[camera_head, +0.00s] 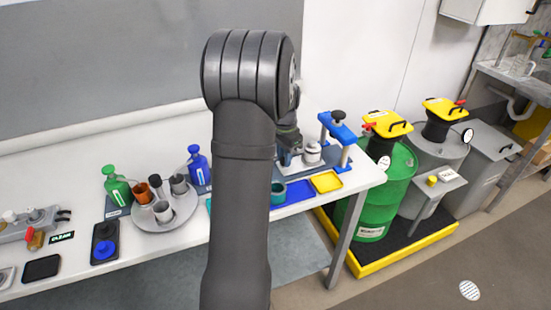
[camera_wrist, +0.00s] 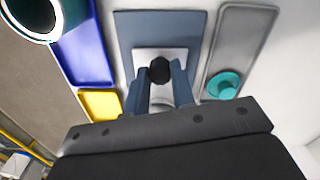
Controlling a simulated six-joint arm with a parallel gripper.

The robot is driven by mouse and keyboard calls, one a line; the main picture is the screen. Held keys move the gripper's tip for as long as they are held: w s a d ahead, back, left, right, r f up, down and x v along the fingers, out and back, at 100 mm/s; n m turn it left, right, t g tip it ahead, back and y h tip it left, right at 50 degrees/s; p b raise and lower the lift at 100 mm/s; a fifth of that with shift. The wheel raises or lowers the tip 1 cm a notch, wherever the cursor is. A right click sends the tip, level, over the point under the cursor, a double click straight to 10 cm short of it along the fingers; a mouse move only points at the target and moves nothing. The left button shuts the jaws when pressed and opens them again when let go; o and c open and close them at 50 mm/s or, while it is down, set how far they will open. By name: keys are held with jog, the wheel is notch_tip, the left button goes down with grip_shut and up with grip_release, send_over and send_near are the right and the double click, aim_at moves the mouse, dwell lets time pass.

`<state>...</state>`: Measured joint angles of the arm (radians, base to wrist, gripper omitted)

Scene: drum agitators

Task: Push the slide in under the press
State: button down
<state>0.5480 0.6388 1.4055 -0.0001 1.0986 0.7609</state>
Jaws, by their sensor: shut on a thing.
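The press (camera_head: 338,128) is a blue bridge on posts with a black knob on top, at the right end of the white table. Just left of it, a silver piece (camera_head: 312,152) stands on a blue-grey base plate. In the wrist view the slide is a pale plate (camera_wrist: 143,57) on the blue-grey base (camera_wrist: 160,25), with a black knob (camera_wrist: 160,70). My gripper (camera_wrist: 163,87) is shut on this knob, one finger at each side. My gripper (camera_head: 288,152) is mostly hidden by my arm in the head view. The press is not visible in the wrist view.
A blue tray (camera_head: 298,191) and a yellow tray (camera_head: 326,182) lie along the front of the base. A grey tray (camera_wrist: 243,45) with a teal round piece (camera_wrist: 223,85) lies at its other side. A teal cup (camera_head: 278,190) stands near the front edge.

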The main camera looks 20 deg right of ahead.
aim_at(308, 148)
jog(key=d, duration=0.8)
jog(key=shift+d+r, duration=0.1)
jog(key=shift+d, duration=0.1)
jog(key=c, duration=1.2)
grip_release()
jog(key=shift+d, duration=0.1)
notch_tip(308, 148, up, 17)
jog(key=shift+r, duration=0.15)
